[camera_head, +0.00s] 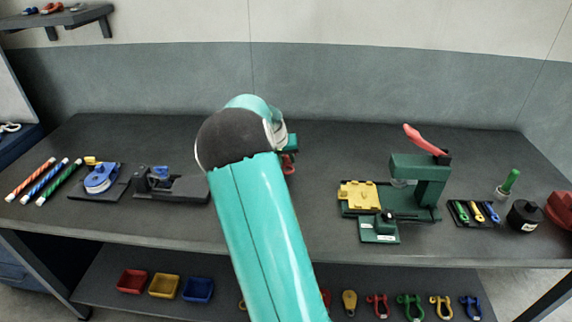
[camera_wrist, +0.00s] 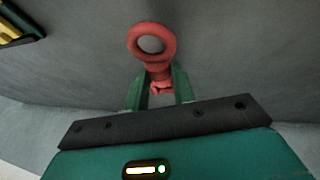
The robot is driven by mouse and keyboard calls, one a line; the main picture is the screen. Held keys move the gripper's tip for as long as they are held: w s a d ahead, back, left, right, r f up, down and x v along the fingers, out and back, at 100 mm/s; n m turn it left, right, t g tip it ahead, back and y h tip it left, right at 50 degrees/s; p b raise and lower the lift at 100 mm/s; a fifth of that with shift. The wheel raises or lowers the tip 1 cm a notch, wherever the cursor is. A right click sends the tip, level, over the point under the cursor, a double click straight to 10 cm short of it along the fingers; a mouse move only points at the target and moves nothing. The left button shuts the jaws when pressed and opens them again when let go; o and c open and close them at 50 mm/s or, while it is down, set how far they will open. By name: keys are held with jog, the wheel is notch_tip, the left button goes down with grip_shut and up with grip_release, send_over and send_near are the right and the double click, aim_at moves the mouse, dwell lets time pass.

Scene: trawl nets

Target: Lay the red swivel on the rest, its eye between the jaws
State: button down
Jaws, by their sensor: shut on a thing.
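The red swivel (camera_wrist: 153,42) is in my gripper (camera_wrist: 159,88), its round eye pointing out beyond the two green fingers, which close on its shank. In the head view the swivel (camera_head: 288,166) shows partly beside my arm, above the back middle of the bench; my arm hides most of the gripper. A green press (camera_head: 428,180) with a red lever and a yellow block (camera_head: 359,195) stands right of my gripper. A dark fixture (camera_head: 180,188) with a blue part stands to the left. I cannot tell which fixture has the rest and jaws.
Striped rods (camera_head: 48,184) and a blue reel (camera_head: 101,178) lie at the far left. A tray of small coloured tools (camera_head: 473,213), a black pot (camera_head: 525,215) and a green-handled brush (camera_head: 508,184) stand at the right. The bench (camera_head: 325,150) is bare around the swivel.

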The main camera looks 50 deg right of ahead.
jog(key=shift+f, duration=1.2)
jog(key=shift+f, duration=0.15)
jog(key=c, duration=1.2)
grip_release()
jog(key=shift+s, duration=0.1)
jog(key=shift+o, duration=0.2)
jog(key=shift+a+r, duration=0.2)
jog(key=shift+r, duration=0.25)
jog(key=v, duration=1.1)
jog(key=shift+r, duration=0.2)
